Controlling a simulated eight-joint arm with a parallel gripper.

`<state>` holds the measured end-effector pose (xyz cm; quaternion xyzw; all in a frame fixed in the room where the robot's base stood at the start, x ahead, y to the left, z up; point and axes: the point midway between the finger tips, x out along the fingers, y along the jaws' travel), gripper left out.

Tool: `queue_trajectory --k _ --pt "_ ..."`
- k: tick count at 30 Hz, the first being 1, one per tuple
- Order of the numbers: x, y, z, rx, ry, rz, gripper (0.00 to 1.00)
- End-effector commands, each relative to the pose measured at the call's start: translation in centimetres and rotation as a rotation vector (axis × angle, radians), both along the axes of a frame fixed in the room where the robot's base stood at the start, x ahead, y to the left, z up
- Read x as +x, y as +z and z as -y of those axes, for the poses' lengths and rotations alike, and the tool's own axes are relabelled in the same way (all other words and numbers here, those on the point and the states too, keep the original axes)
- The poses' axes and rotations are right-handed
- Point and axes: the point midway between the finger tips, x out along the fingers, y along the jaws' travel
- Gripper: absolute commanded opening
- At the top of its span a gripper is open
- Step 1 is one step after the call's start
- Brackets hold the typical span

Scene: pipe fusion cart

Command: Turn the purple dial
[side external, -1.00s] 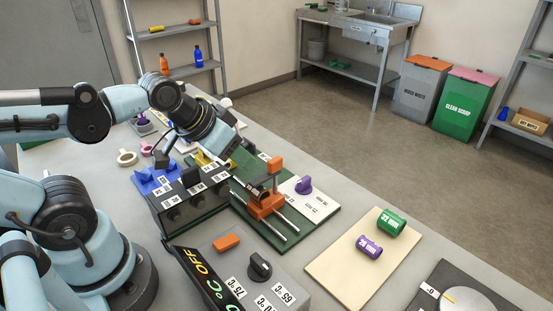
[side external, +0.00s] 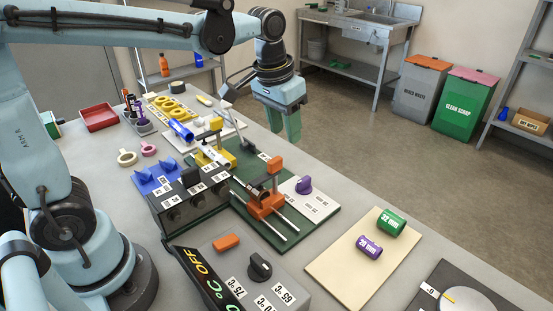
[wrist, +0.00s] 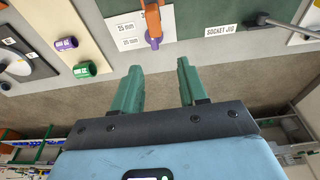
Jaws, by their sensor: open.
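The purple dial (side external: 304,185) sits on a white labelled plate (side external: 318,204) at the right end of the green board (side external: 245,160).
An orange clamp (side external: 265,203) with metal rods stands left of the dial. Purple and green couplings (side external: 369,246) lie on a beige board (side external: 340,262) at right. A black knob (side external: 259,266) is on the front control box.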

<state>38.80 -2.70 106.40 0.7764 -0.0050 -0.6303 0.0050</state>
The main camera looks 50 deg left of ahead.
Motion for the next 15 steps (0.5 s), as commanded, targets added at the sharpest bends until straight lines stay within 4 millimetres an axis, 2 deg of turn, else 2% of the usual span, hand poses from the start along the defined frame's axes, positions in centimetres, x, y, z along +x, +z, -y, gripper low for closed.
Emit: queue_trajectory --k 1,6,15 --pt "1.1 -0.2 0.3 0.001 -0.001 -0.032 0.43" --pt "3.5 -1.1 1.2 0.007 -0.001 -0.134 0.43" --pt "5.1 -2.4 1.9 0.014 0.000 -0.208 0.43"
